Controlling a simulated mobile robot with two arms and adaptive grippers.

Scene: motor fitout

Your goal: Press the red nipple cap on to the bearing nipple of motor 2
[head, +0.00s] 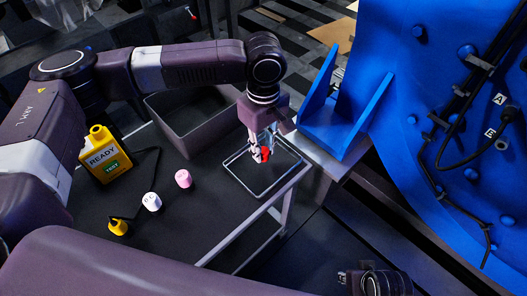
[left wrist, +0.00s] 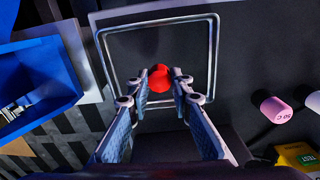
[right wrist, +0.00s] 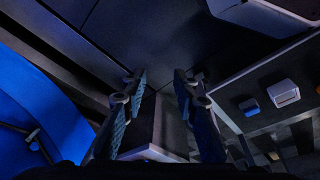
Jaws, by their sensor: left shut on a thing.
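The red nipple cap (head: 264,154) is held between the fingertips of my left gripper (head: 258,146), above the wire-rimmed tray area on the cart. In the left wrist view the red cap (left wrist: 160,78) sits between both fingertips, over the dark surface inside the metal frame. My right gripper (right wrist: 160,76) is open and empty, low over the floor; part of that arm shows at the bottom right of the head view. A large blue housing (head: 400,110) with bolts and labels stands at the right. I cannot tell which motor it is, and no bearing nipple is clearly identifiable.
A blue bracket (head: 345,125) stands beyond the cart. A black cable (head: 440,185) hangs on the housing.

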